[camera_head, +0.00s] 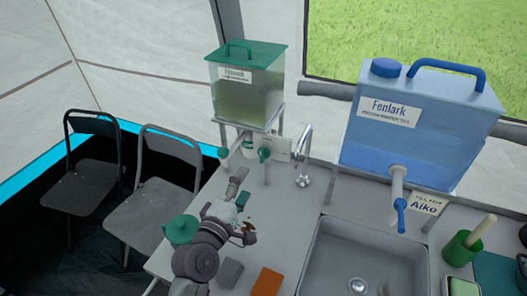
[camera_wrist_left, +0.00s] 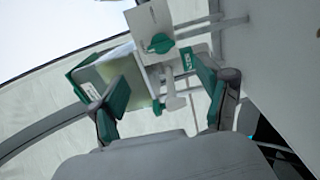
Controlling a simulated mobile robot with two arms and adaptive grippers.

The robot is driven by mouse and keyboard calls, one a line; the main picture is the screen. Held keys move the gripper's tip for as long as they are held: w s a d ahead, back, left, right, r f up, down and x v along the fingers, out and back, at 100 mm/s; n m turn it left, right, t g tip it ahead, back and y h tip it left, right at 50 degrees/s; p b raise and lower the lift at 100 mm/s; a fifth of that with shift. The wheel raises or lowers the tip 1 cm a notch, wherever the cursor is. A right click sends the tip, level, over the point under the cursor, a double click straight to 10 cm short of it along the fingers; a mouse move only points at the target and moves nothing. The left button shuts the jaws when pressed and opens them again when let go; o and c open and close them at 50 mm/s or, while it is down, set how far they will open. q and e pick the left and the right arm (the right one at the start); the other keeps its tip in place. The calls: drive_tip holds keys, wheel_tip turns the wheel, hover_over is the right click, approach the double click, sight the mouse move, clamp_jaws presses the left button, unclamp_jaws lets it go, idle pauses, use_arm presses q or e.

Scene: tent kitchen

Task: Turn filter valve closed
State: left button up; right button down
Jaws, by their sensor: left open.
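The filter tank (camera_head: 246,100) has a green lid and murky greenish contents and stands on a metal stand at the back. Below it is a white plate with a green valve knob (camera_head: 264,155). My right gripper is not in view.
A blue water tank (camera_head: 415,125) with a blue-handled tap (camera_head: 400,215) stands over the sink (camera_head: 365,265). A thin metal faucet (camera_head: 303,165) stands right of the filter plate. A grey block (camera_head: 230,273) and an orange block (camera_head: 267,282) lie on the counter. Chairs (camera_head: 160,190) stand at left.

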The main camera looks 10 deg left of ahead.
sight(261, 158)
use_arm(q)
drive_tip(key=w, duration=0.3)
drive_tip(key=w+d+p, duration=0.1)
drive_tip(key=w, duration=0.2)
drive_tip(key=shift+d+r, duration=0.1)
drive_tip(key=shift+d, duration=0.05)
drive_tip(key=w, duration=0.4)
drive_tip(key=shift+w+d, duration=0.1)
drive_tip(key=shift+d, duration=0.3)
drive_tip(key=shift+w+p, duration=0.3)
drive_tip(key=shift+w, duration=0.05)
drive_tip(key=shift+w+d, duration=0.1)
drive_tip(key=shift+w, duration=0.15)
drive_tip(key=shift+w+f, duration=0.2)
drive_tip(key=shift+s, duration=0.1)
drive_tip(key=shift+c, duration=0.2)
drive_tip(key=c, duration=1.1)
drive_tip(key=shift+c, duration=0.2)
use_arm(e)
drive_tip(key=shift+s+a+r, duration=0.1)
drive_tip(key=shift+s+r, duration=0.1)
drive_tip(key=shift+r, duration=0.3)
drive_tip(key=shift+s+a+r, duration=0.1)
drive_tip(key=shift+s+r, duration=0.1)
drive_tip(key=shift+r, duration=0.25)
